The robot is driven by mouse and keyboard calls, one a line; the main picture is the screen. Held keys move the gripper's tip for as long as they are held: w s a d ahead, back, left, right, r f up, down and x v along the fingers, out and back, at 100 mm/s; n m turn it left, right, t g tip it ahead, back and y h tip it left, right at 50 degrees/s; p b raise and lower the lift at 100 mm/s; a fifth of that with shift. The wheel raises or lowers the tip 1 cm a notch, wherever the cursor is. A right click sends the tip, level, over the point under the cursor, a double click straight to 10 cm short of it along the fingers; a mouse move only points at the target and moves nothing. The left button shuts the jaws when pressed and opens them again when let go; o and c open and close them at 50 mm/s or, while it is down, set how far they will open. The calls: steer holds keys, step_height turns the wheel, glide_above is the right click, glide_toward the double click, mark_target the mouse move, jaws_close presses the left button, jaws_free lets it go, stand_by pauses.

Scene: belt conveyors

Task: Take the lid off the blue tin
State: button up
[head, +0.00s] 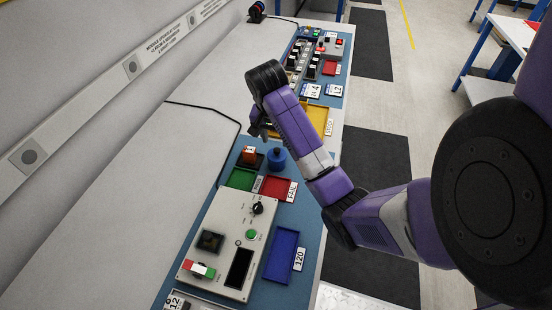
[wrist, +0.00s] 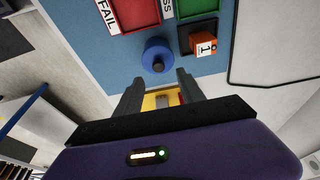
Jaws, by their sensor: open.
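The blue tin (head: 277,158) stands on the blue mat just behind the red tray in the head view. In the wrist view the blue tin (wrist: 158,56) shows from above, with a dark round knob on its top, so the lid appears to be on. My gripper (wrist: 158,82) is open and empty in the wrist view, its two dark fingers pointing toward the tin. The tin lies just beyond the fingertips, not between them. In the head view my gripper (head: 258,124) hangs above the bench, a little behind the tin, partly hidden by my arm.
An orange block (head: 249,153) marked 1 sits on a dark pad left of the tin. A green tray (head: 241,179) and a red FAIL tray (head: 275,187) lie in front. A yellow tray (head: 319,117) is behind. A control panel (head: 220,245) stands nearer.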

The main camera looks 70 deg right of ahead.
mark_target(277, 150)
steer(key=b+x, duration=0.2)
steer(key=x, duration=0.1)
steer(key=shift+s+a+f+b, duration=0.15)
steer(key=shift+f+b, duration=0.2)
steer(key=shift+b, duration=0.05)
steer(key=shift+p+x, duration=0.3)
steer(key=shift+x, duration=0.65)
jaws_close()
